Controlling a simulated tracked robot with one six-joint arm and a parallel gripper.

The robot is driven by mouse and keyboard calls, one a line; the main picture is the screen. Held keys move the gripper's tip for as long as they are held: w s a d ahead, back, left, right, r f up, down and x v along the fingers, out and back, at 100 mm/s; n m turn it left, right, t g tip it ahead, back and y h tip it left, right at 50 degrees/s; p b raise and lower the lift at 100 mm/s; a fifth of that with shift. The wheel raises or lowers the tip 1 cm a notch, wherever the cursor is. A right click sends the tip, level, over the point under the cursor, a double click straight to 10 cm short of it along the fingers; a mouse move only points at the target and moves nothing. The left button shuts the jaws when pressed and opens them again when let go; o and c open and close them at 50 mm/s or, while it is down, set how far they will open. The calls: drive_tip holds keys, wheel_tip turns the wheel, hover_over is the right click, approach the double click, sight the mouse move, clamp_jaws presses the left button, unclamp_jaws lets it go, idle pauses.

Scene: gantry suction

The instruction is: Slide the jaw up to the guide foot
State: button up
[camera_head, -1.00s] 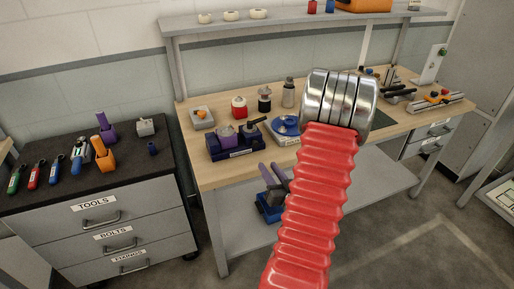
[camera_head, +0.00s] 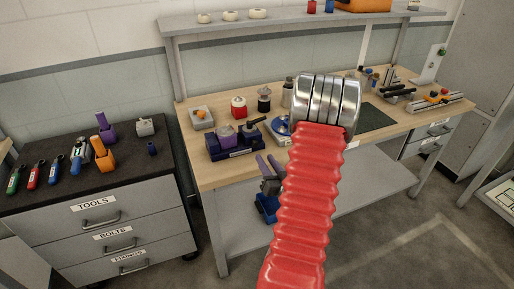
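My red ribbed arm rises through the middle of the view and ends in a cluster of shiny metal rings; no gripper fingers show. On the bench's right end is a grey rail-like fixture (camera_head: 438,105) with small orange and dark parts on it. Behind it are more grey and dark metal pieces (camera_head: 394,90). These are too small for me to tell which is the jaw or the guide foot. A dark blue block with a black-handled part (camera_head: 236,146) sits at the bench's left front. My arm hides part of the bench middle.
The wooden bench (camera_head: 213,177) also holds an orange-topped grey box (camera_head: 201,117), a red jar (camera_head: 239,107) and a dark green mat (camera_head: 375,118). A shelf (camera_head: 280,23) runs above. A tool cabinet (camera_head: 92,212) stands left. Floor is clear at the lower right.

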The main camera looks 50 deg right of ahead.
sight(256, 145)
drive_tip(key=x, duration=0.8)
drive_tip(key=shift+w+d, duration=0.2)
drive_tip(key=shift+w, duration=0.15)
drive_tip(key=shift+c, duration=0.4)
clamp_jaws()
